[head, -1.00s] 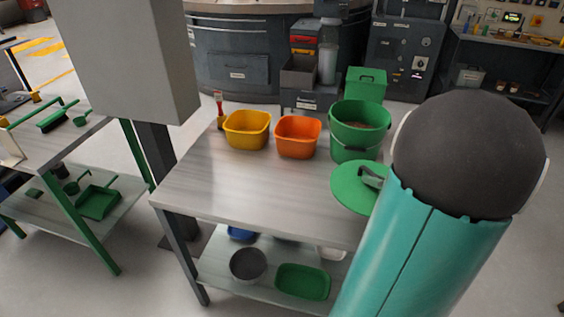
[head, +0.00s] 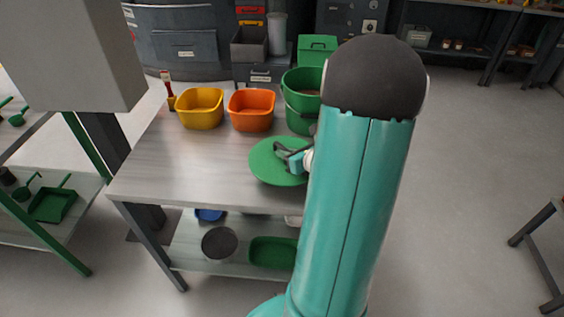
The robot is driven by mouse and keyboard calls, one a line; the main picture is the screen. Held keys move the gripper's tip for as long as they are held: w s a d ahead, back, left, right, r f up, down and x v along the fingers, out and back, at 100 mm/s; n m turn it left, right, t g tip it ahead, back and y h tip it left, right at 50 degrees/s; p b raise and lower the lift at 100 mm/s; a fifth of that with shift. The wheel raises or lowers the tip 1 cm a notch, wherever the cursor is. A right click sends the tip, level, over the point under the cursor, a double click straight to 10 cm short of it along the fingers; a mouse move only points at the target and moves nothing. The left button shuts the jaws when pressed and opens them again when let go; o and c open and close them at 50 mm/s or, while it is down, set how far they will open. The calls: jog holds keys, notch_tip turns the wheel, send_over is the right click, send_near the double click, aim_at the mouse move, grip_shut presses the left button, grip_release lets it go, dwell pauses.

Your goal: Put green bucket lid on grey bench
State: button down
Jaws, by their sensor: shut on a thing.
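The green bucket lid (head: 268,165) is a round disc above the right part of the grey bench (head: 170,170). My gripper (head: 290,158) is shut on the lid at its top. I cannot tell whether the lid touches the bench top or hovers just over it. The green bucket (head: 300,103) stands open on the bench behind the lid, with brownish contents. My arm hides the bucket's right side and the bench's right end.
A yellow tub (head: 200,108), an orange tub (head: 251,110) and a red-handled brush (head: 168,90) stand along the bench's back. The bench's left and middle top is clear. The lower shelf holds a green tray (head: 272,252) and bowls.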

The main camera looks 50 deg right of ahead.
aim_at(282, 163)
jog(key=shift+w+f, duration=0.3)
jog(key=shift+f, duration=0.05)
jog(key=shift+w+a+f, duration=0.1)
jog(key=shift+w+f, duration=0.1)
jog(key=shift+f, duration=0.8)
jog(key=shift+w+a+f, duration=0.1)
jog(key=shift+w+f, duration=0.1)
jog(key=shift+f, duration=0.75)
jog(key=c, duration=1.5)
grip_release()
jog(key=shift+o, duration=0.2)
jog(key=shift+s, duration=0.1)
jog(key=v, duration=1.2)
